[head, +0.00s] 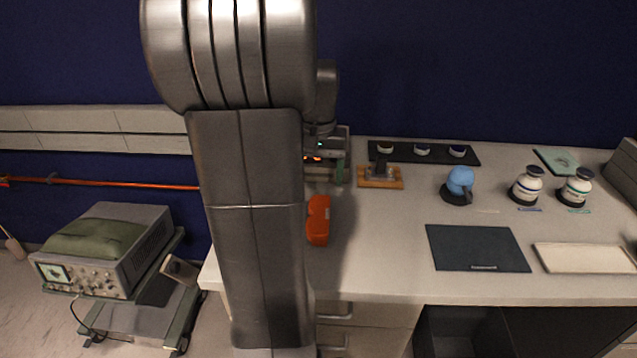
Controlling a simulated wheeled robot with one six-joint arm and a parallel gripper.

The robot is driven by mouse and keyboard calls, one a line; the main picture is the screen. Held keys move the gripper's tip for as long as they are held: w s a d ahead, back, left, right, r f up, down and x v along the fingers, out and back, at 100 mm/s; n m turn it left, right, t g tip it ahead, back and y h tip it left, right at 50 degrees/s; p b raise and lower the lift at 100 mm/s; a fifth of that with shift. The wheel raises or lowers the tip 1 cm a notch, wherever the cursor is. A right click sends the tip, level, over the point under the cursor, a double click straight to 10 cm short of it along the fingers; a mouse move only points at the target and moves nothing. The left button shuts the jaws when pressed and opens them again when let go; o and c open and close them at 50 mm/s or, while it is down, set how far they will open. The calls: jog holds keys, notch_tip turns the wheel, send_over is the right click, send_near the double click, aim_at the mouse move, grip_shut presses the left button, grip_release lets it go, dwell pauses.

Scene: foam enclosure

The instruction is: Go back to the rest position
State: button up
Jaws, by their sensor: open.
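My arm stands large in the head view and covers much of the left-centre. My gripper (327,172) shows partly behind it, over the back left part of the pale worktop (370,240). It looks open, with nothing seen between its fingers. Its left side is hidden by my arm link. An orange-red object (318,220) lies on the worktop in front of the gripper. A small wooden stand with a dark top (380,178) is just to the gripper's right, apart from it.
A black strip with three round holders (422,152) lies at the back. A blue round object (460,182) and two white jars (526,187) stand to the right. A dark mat (476,249) and a pale tray (585,258) lie in front. An instrument trolley (130,320) stands left.

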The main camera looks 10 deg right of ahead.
aim_at(318, 213)
dwell(0.3)
jog(key=shift+f, duration=4.4)
jog(key=shift+f, duration=0.1)
